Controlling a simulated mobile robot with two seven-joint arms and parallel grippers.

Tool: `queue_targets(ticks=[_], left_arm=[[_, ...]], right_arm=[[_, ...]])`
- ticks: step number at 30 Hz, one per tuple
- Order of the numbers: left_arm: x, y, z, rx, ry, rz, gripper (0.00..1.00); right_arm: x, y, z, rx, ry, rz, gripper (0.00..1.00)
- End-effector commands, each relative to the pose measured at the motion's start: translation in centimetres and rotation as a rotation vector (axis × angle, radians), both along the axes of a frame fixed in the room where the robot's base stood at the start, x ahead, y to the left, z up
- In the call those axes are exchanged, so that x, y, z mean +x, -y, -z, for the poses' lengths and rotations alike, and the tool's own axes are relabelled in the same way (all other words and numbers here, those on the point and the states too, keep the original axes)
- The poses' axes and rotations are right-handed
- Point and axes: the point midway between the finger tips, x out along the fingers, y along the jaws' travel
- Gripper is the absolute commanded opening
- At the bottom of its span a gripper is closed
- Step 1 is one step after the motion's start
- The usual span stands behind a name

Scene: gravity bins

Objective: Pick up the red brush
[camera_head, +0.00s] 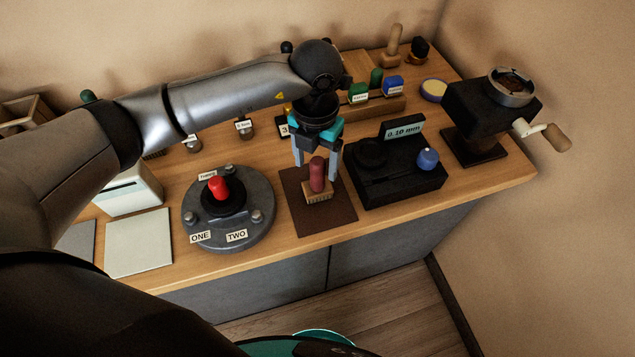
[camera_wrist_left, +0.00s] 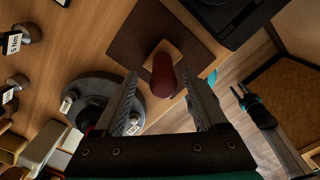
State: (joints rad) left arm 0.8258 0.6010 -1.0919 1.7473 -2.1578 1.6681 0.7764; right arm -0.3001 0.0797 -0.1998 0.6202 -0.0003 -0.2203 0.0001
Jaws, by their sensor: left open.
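My left gripper (camera_head: 316,167) points down over the brush, open. Its fingers are on either side of the handle in the head view. In the left wrist view the brush's red handle (camera_wrist_left: 163,76) lies between the open fingers, with no clear contact. What looks like my right gripper (camera_wrist_left: 245,97) shows small at the right of that view; its jaws are unclear.
A round grey base with a red-knobbed lever (camera_head: 218,188) stands left of the mat. A black scale (camera_head: 392,175) reading 0.10 mm stands close on the right. A hand-cranked grinder (camera_head: 490,110) is farther right. Stamps in a wooden rack (camera_head: 372,108) stand behind.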

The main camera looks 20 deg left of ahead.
Motion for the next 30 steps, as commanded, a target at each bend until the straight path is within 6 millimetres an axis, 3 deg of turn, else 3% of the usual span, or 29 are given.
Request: queue_targets(ticks=[7,16,30], left_arm=[[-0.3,0.3,3.5,0.001,-0.003,-0.001,0.74],[-0.2,0.4,4.0,-0.001,0.0,0.0,0.74],[-0.2,0.3,3.9,-0.001,0.0,0.0,0.21]], right_arm=[[0.0,0.0,-0.3,0.0,0.0,0.0,0.5],[0.0,0.0,-0.3,0.0,0.0,0.0,0.5],[0.0,0.0,-0.3,0.0,0.001,0.0,0.5]])
